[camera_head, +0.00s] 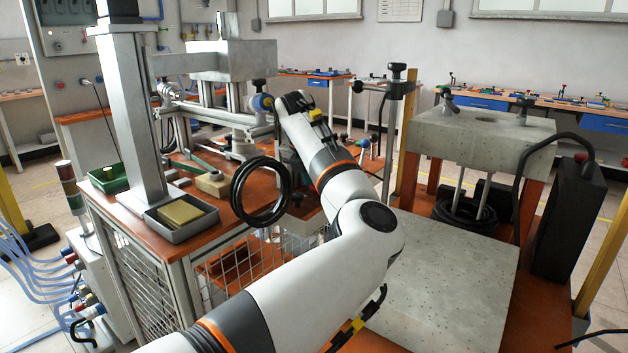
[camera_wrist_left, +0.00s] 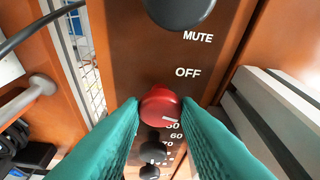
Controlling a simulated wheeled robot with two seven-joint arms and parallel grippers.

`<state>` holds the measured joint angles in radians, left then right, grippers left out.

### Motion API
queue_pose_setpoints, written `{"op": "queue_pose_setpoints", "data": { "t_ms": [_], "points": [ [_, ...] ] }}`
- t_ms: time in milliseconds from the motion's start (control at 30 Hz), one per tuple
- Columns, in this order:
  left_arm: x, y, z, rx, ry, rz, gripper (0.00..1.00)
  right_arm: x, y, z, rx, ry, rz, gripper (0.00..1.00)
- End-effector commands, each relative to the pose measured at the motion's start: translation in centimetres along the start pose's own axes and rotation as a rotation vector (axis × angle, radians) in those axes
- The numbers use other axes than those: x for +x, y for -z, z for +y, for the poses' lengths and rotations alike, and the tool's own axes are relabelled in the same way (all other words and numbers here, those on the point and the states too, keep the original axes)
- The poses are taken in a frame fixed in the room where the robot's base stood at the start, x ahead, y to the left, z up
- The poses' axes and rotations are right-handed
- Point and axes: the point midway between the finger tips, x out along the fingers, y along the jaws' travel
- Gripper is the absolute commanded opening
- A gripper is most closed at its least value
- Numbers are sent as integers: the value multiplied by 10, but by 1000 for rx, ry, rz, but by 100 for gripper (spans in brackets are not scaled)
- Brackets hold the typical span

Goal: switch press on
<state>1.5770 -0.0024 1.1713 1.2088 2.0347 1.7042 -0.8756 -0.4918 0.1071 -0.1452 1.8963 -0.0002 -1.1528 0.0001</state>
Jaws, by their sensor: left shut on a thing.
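A round red knob (camera_wrist_left: 160,103) with a pale mark sits on a dark brown control panel (camera_wrist_left: 139,62). My left gripper (camera_wrist_left: 160,110) has its two green fingers on either side of the knob and is shut on it. The word OFF is printed above and to the right of the knob, and MUTE is higher up. Numbers of a scale show below it, partly hidden by the fingers. In the head view my left arm reaches in from the bottom and bends away; I cannot make out its fingers or the knob there. My right gripper is not in view.
On the panel, a large black knob (camera_wrist_left: 180,8) is above and smaller black knobs (camera_wrist_left: 153,151) are below. In the head view, a black ring (camera_head: 236,190) hangs left of my arm, near a grey tray (camera_head: 182,232). A stone-like block (camera_head: 480,137) stands at right.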

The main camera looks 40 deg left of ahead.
Motion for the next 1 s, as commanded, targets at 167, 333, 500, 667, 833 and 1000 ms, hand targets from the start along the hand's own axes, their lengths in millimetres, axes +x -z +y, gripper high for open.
{"op": "queue_pose_setpoints", "data": {
  "t_ms": [167, 333, 500, 667, 833, 1000],
  "points": [
    [0, 0, 0, -1, 0, -2, 6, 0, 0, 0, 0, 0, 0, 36],
    [0, 0, 0, -1, 0, -1, 50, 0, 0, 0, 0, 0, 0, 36],
    [0, 0, 0, -1, 1, -1, 50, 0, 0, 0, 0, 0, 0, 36],
    [-4, 0, 0, -2, 1, 1, 50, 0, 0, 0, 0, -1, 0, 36],
    [-28, 1, 0, -1, 0, 3, 50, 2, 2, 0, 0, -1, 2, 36],
    [-56, 1, 0, -2, 0, 2, 50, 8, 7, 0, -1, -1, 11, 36]
  ]
}}
